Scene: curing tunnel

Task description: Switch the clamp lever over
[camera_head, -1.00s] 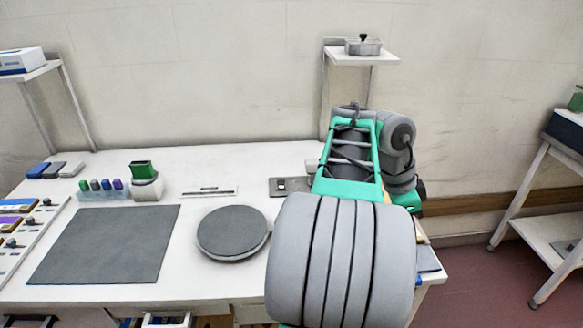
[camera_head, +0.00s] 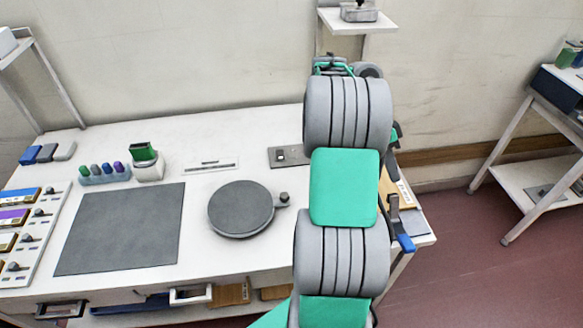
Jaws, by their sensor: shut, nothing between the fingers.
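A lever with a grey arm and a blue tip (camera_head: 405,243) shows just right of my arm, at the right end of the white table; it looks like the clamp lever. Its tip points toward the front edge, and my arm covers part of its surroundings. My arm runs up the picture in front of the table's right part. My gripper is hidden behind my arm links, so its fingers and their distance from the lever cannot be seen.
A round grey turntable (camera_head: 240,208) and a dark square mat (camera_head: 120,229) lie left of my arm. A switch plate (camera_head: 288,156) is close to its left side. A wall shelf (camera_head: 357,21) stands above the back edge.

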